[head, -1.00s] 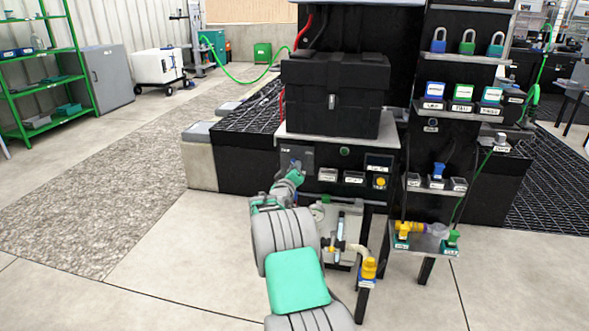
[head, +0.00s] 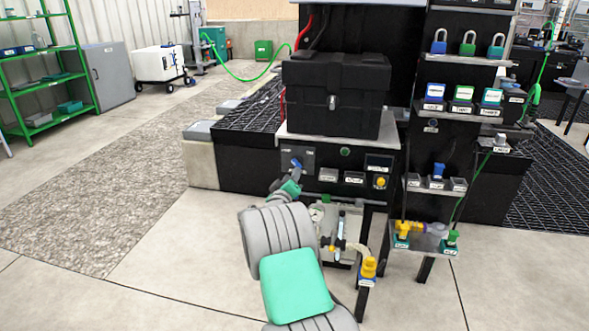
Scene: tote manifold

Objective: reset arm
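My arm reaches up from the bottom of the head view, grey with a green cover. Its end, my gripper (head: 294,179), is small and seen from behind, just below and in front of a blue knob (head: 297,164) on the grey panel at the left of the bench front. A small gap seems to lie between them, though the depth is hard to judge. The fingers are too small and partly hidden by my wrist to tell whether they are open or shut. No held object shows.
A black tote (head: 335,95) stands on the bench above the panel. A gauge and valve assembly (head: 338,235) and a yellow fitting (head: 369,268) sit low to the right of my arm. A small shelf (head: 427,243) holds yellow fittings. Floor at left is clear.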

